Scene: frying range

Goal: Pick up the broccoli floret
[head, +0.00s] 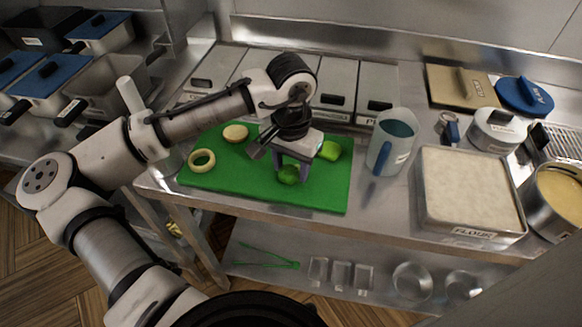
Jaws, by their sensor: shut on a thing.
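The broccoli floret (288,175) is a small dark green lump over the front middle of the green cutting board (225,179). My gripper (289,170) points down over the board and is shut on the floret, with a finger to each side of it. I cannot tell whether the floret touches the board or hangs just above it. My wrist hides part of the board behind it.
A pale ring (202,160) and a pale round slice (235,133) lie on the board's left part. A light green piece (330,151) lies at its right. A jug (391,147) and a flour tray (469,194) stand to the right. Lidded bins line the back.

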